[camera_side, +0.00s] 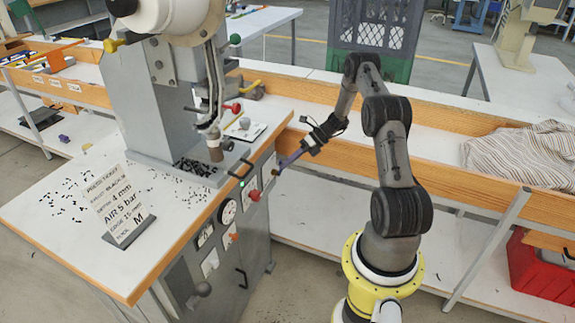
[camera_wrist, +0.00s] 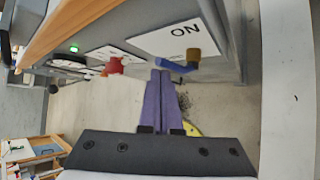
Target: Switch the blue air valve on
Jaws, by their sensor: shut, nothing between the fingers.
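The blue air valve has a blue lever (camera_wrist: 176,67) on a brass-coloured body (camera_wrist: 194,53), mounted beside a white plate (camera_wrist: 172,38) on the cabinet side. In the side view my gripper (camera_side: 279,166) reaches the cabinet's right side; the lever is not distinct there, near a small brass spot (camera_side: 275,172).
A red knob (camera_wrist: 115,66) sits left of the valve in the wrist view. The press cabinet (camera_side: 185,278) carries a gauge (camera_side: 227,212), a red button (camera_side: 254,195) and a handle (camera_side: 240,170). A ticket stand (camera_side: 118,215) is on top. A wooden-edged bench (camera_side: 430,160) runs behind my arm.

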